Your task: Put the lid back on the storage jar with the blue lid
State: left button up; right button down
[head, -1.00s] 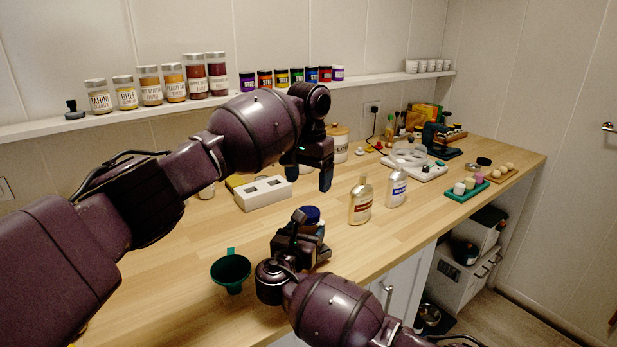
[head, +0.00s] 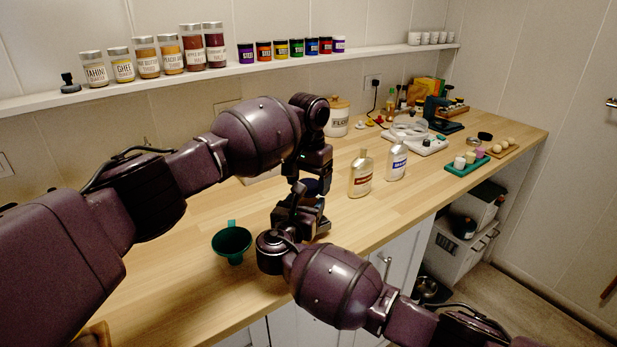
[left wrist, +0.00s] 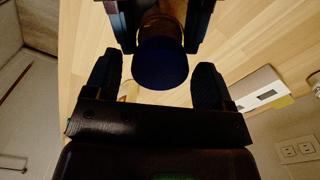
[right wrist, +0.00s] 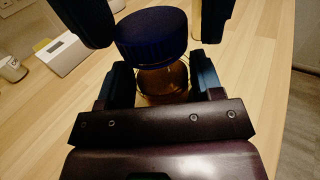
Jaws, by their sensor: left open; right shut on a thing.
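The storage jar has an amber body (right wrist: 163,82) and a dark blue lid (right wrist: 150,35) over its mouth. The lid also shows in the left wrist view (left wrist: 162,64) and partly in the head view (head: 313,187). I cannot tell whether it is seated or only resting there. My right gripper (right wrist: 163,85) is shut on the jar's body, below the lid. My left gripper (left wrist: 157,82) is open, with its fingers spread on both sides of the lid, apparently clear of it. In the head view my left arm hides part of the jar.
A green funnel (head: 232,243) stands left of my right gripper. Two bottles, one amber (head: 362,177) and one pale (head: 397,162), stand to the right. A white box (right wrist: 62,54) lies behind. The counter (head: 190,270) is clear at front left.

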pick_arm(q)
jog(key=c, duration=0.9)
jog(key=o, duration=1.1)
notch_tip(320, 180, up, 12)
jog(key=shift+r, duration=0.1)
pick_arm(e)
jog(key=shift+c, duration=0.9)
grip_release()
jog(key=shift+s, duration=0.15)
